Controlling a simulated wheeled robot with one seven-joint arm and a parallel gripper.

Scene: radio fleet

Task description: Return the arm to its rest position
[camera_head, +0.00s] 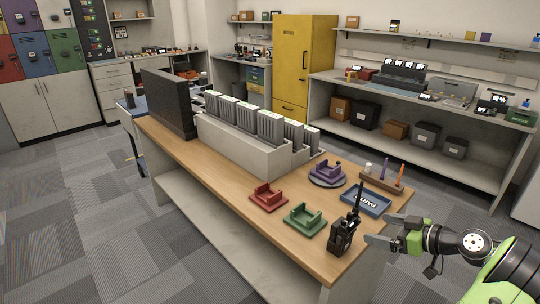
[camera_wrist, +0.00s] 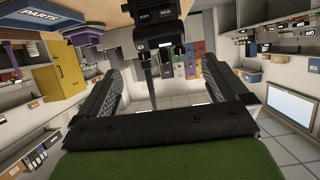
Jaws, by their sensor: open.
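My gripper (camera_head: 374,229) is at the right of the head view, reaching left from my green and black arm. Its two fingers are apart with nothing between them. A black handheld radio (camera_head: 342,235) stands upright on the table's near right corner, just left of the fingertips. In the wrist view my open gripper (camera_wrist: 155,75) shows both fingers, and the radio (camera_wrist: 155,17) appears at the top, beyond the fingertips. The wrist picture is tilted. I cannot tell the exact gap between fingers and radio.
The wooden table (camera_head: 225,192) holds a red cradle (camera_head: 268,197), a green cradle (camera_head: 304,219), a purple cradle (camera_head: 327,171) on a round base, a blue PARTS tray (camera_head: 366,201) and a grey charger rack (camera_head: 240,142). Grey floor (camera_head: 90,220) lies open at left.

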